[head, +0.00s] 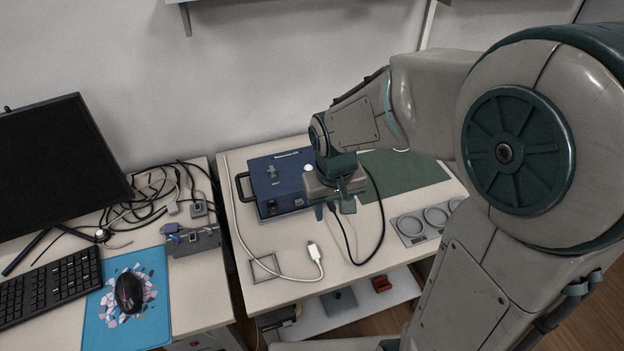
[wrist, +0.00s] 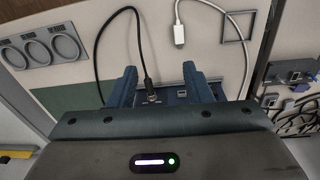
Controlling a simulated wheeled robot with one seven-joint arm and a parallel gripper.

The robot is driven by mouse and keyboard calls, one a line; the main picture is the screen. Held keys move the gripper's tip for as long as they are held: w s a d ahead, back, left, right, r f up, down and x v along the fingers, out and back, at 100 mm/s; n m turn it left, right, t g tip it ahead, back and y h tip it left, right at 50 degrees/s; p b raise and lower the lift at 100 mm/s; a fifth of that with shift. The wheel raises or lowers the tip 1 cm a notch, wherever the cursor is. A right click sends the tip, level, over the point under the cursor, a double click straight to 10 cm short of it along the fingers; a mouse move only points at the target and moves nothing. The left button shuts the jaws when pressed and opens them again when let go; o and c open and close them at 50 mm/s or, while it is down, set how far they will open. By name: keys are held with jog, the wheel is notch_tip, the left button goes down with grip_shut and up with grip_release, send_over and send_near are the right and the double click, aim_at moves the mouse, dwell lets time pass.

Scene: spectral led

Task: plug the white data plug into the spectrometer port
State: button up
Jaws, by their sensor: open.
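The white data plug (head: 314,252) lies on the light table near its front edge, with its white cable trailing left and back. It also shows in the wrist view (wrist: 179,36), beyond my fingertips and apart from them. The spectrometer looks to be the blue box (head: 268,182) with a dark handle; small ports (head: 271,208) show on its front face. My gripper (head: 335,207) is over the table at the box's right front, and hides part of the box. In the wrist view my gripper (wrist: 158,80) is open, with a black cable's plug (wrist: 150,86) showing between the fingers; whether it is seated I cannot tell.
A grey holder with round recesses (head: 422,222) and a green mat (head: 405,176) lie to the right. A thin square outline (head: 264,267) is left of the white plug. The left desk holds a monitor, keyboard (head: 50,287), mouse (head: 129,291) and tangled cables.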

send_near(314, 252)
jog(key=shift+n+g, duration=0.4)
jog(key=f, duration=0.2)
jog(key=f+b, duration=0.1)
jog(key=f, duration=0.2)
jog(key=f+b, duration=0.1)
jog(key=f, duration=0.2)
jog(key=shift+w+d+f, duration=0.2)
jog(key=shift+w, duration=0.1)
grip_shut()
jog(key=shift+r, duration=0.2)
jog(key=shift+r+p, duration=1.2)
jog(key=shift+r, duration=0.4)
